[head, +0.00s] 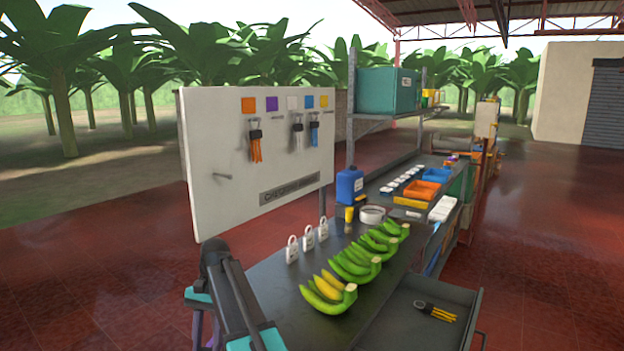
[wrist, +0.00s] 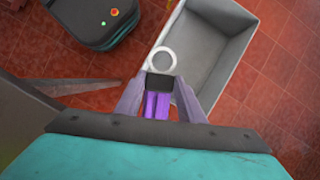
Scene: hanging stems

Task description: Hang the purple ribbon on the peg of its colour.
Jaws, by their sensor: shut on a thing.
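The purple ribbon (wrist: 157,105) shows in the wrist view, with a black clip and a white ring at its far end. My gripper (wrist: 160,84) is shut on it, with one finger on each side of the clip. In the head view my arm is at the lower left, below and in front of the white board (head: 215,150); the ribbon is hard to make out there. The purple square (head: 271,104) is on the board's upper row, between the orange and white squares. No ribbon hangs under it; its peg is too small to see clearly.
An orange ribbon (head: 255,149), a white ribbon (head: 297,140) and a blue ribbon (head: 314,135) hang on the board. A bare peg (head: 222,176) sticks out lower left. Bananas (head: 350,262) lie on the bench. A grey bin (wrist: 225,45) is below my gripper.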

